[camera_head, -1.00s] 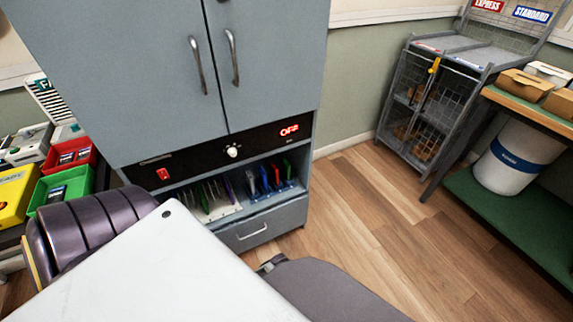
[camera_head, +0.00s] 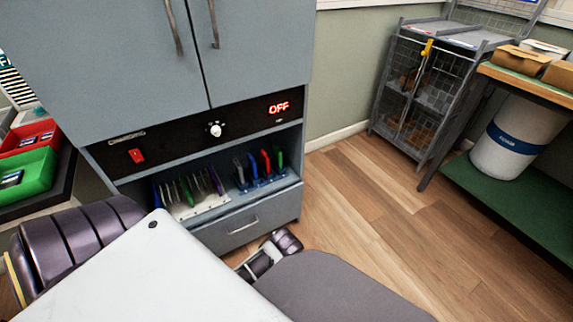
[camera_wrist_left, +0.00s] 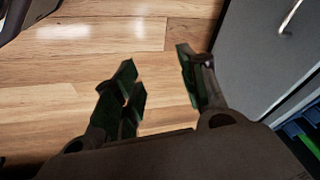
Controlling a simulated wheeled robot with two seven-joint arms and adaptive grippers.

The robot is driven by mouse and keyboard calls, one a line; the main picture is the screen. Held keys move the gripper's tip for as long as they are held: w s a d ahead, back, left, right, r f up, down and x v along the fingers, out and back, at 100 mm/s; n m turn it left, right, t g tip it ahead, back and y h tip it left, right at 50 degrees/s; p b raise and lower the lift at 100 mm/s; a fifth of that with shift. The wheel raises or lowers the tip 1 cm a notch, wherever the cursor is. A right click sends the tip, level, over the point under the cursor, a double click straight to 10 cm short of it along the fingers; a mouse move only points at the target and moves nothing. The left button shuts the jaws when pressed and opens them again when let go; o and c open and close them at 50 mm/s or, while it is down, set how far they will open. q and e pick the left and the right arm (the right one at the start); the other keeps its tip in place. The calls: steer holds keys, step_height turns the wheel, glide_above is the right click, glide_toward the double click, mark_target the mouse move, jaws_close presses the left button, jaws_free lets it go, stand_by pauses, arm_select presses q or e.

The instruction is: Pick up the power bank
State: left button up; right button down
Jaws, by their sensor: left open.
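No object can be told for certain as the power bank. In the head view, several upright slabs, dark blue, red and green (camera_head: 265,162), stand in a blue rack (camera_head: 262,183) on the right of the cabinet's open shelf. Several thinner upright pieces (camera_head: 188,188) stand in a white rack (camera_head: 190,212) to their left. My left gripper (camera_wrist_left: 156,78) shows in the left wrist view, open and empty, over the wooden floor beside the cabinet front. A blue and green patch (camera_wrist_left: 308,140) shows at that view's lower right edge. My right gripper is not in view.
The grey cabinet (camera_head: 120,75) has a red "OFF" display (camera_head: 279,108) above the shelf and a drawer (camera_head: 245,222) below. A wire cage (camera_head: 415,95) and a workbench (camera_head: 530,88) stand at the right. Red (camera_head: 30,138) and green (camera_head: 28,175) bins are at left. The middle floor is clear.

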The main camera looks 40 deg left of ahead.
arm_select(q)
steer(key=w+a+r+n+t+y+b, duration=0.25)
steer(key=w+a+n+y+b, duration=0.5)
steer(key=w+a, duration=0.5)
steer(key=w+a+r+n+t+y, duration=0.1)
steer(key=w+a+r+n+y, duration=0.3)
steer(key=w+r, duration=0.7)
steer(key=w+n+y, duration=0.1)
steer(key=n+y, duration=0.1)
steer(key=y, duration=0.1)
steer(key=shift+w+t+y, duration=0.35)
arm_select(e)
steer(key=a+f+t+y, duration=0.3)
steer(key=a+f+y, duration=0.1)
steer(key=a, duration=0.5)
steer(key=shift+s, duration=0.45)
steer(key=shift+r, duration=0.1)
